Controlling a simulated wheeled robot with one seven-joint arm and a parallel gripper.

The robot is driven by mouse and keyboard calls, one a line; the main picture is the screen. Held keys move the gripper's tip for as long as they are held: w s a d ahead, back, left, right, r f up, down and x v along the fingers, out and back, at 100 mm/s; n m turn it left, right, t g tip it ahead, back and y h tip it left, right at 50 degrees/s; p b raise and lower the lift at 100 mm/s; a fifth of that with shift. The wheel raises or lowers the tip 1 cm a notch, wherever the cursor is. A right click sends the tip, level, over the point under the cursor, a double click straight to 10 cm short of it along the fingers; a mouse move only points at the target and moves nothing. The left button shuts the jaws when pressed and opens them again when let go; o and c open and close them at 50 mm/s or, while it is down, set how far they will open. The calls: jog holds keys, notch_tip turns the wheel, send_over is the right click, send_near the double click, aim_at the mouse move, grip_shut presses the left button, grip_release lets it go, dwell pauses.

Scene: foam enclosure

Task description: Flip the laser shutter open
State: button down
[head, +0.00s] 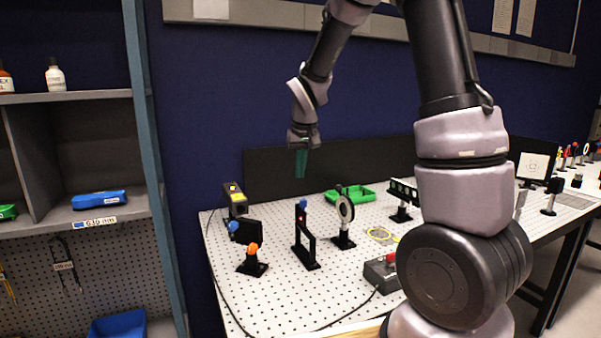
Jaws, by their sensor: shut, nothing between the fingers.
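The laser (235,198), a black box with yellow labels, stands at the left back of the white perforated table. In front of it is a dark plate (246,232) with a blue knob at its left. A black stand with an orange knob (253,250) is just in front of that. To the right stands a black upright frame (304,245) with a red dot and a blue top. I cannot tell for certain which is the shutter, or whether it is open. My gripper (300,164) has green fingers pointing down. It is shut and empty, above the table's back, touching nothing.
A round white-ringed mount (345,212), a green tray (350,194) and a control box with a red button (382,272) are on the table. Black cables run along its front. A shelf unit (70,95) stands at left. The table's front left is mostly clear.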

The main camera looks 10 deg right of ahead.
aim_at(302, 212)
jog(key=shift+s+f, duration=0.25)
jog(key=shift+f, duration=0.9)
jog(key=shift+s+f, duration=0.3)
jog(key=shift+f, duration=0.85)
jog(key=shift+s+f, duration=0.25)
jog(key=shift+f, duration=0.9)
